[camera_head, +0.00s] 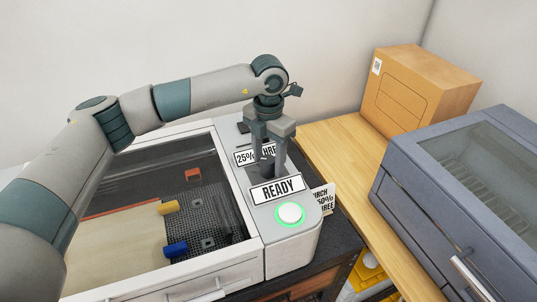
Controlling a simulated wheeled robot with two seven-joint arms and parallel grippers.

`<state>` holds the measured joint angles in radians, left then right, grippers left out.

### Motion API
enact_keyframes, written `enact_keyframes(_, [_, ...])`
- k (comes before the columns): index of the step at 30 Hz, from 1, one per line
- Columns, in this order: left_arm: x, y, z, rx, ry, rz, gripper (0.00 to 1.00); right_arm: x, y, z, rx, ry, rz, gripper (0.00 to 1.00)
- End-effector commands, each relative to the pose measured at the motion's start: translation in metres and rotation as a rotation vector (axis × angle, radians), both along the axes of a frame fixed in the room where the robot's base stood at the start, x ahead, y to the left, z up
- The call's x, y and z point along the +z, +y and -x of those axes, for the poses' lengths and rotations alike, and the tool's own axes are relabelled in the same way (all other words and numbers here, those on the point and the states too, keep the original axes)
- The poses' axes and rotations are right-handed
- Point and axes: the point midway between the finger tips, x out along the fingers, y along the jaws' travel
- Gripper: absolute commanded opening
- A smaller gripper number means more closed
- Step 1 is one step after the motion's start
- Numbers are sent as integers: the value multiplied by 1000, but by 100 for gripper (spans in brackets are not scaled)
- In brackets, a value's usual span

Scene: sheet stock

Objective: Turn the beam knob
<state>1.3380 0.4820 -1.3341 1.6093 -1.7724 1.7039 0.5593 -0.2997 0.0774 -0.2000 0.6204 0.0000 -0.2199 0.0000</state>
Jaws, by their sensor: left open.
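The machine's white control panel (291,244) runs along the right side of its lid. My left gripper (269,166) points down over this panel, open, with one finger on each side of a small dark part (267,152) that seems to be the beam knob. The fingers cover much of it, and I cannot tell whether they touch it. A sign partly hidden by the gripper (244,157) reads "25%" and stands behind the fingers. A "READY" sign (277,190) is in front of them. A white button with a green lit ring (290,213) is nearer the front. My right gripper is not in view.
The machine's glass lid (135,185) covers a bed with a pale sheet (122,248), a yellow block (169,207), a blue block (175,250) and a red block (193,174). A cardboard box (412,88) and a grey-blue machine (465,170) stand on the right. Bare wooden tabletop (345,150) lies between.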

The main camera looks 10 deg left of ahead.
Motion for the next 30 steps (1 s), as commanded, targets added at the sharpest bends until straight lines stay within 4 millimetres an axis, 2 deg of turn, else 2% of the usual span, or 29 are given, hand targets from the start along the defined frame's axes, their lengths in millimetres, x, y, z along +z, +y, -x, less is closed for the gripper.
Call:
enact_keyframes(10, [-3,0,0,1,-1,0,51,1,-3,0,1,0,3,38])
enact_keyframes(11, [-3,0,0,0,-1,0,48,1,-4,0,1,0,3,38])
enact_keyframes(15, [-3,0,0,1,-1,0,15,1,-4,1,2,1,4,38])
enact_keyframes(16, [-3,0,0,1,-1,0,9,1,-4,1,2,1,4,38])
enact_keyframes(23, [-4,0,0,-5,-1,1,10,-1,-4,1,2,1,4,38])
enact_keyframes(30, [-6,0,0,-59,-3,-1,10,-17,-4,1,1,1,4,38])
